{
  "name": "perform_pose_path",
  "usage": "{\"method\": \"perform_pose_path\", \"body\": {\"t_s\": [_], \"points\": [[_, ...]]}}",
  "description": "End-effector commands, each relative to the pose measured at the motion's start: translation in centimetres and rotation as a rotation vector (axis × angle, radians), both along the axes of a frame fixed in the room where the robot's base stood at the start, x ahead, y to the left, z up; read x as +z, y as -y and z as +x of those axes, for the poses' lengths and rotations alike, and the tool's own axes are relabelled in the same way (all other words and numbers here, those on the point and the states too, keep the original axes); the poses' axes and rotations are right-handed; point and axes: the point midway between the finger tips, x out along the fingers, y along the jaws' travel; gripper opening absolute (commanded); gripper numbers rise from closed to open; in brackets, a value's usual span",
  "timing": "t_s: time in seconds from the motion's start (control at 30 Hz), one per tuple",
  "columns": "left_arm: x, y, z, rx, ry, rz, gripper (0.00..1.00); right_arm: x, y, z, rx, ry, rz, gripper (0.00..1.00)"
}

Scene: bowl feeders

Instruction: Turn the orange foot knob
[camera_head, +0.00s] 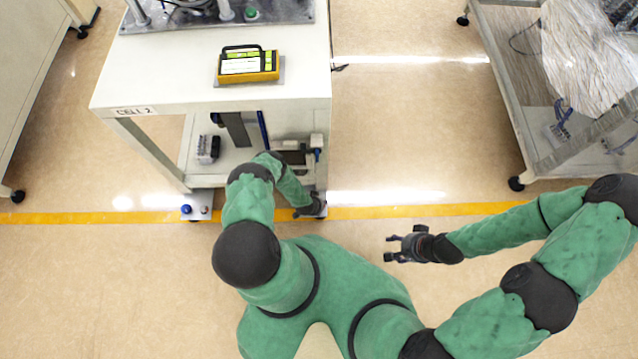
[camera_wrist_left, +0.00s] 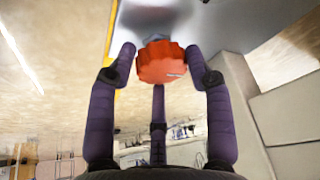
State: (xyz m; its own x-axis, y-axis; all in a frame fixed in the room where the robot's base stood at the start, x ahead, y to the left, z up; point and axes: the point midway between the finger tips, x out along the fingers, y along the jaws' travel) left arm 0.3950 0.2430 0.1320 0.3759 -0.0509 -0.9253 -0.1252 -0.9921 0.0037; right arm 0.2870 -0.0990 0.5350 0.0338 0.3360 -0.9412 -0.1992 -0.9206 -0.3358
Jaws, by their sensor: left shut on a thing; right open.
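The orange foot knob (camera_wrist_left: 161,63) shows in the left wrist view, a ribbed orange-red knob below a grey metal part of the foot. My left gripper (camera_wrist_left: 160,58) has its dark purple fingers around the knob, shut on it. In the head view my left gripper (camera_head: 312,207) is low at the table's front right foot, and the knob there is hidden by the hand. My right gripper (camera_head: 391,247) is open and empty, above bare floor to the right of the table.
The white table (camera_head: 205,60) carries a yellow-and-black device (camera_head: 248,65) and has a lower shelf with small items. Its front left foot plate (camera_head: 196,205) has a blue knob (camera_head: 186,209). A wheeled cart (camera_head: 505,85) stands at right. The floor between is clear.

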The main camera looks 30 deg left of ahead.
Motion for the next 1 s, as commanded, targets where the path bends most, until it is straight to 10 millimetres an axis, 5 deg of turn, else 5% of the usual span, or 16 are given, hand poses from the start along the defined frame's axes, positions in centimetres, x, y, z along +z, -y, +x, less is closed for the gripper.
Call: {"method": "perform_pose_path", "body": {"t_s": [0.57,1.0], "points": [[0.24,-0.72,0.81,-0.051,0.015,0.013,0.19,-0.01,-0.01,-0.01,0.0,0.0,0.0,0.54],[0.31,-1.02,1.08,-0.323,0.017,0.017,0.19,-0.01,0.0,0.0,0.0,0.0,0.0,0.54]]}}
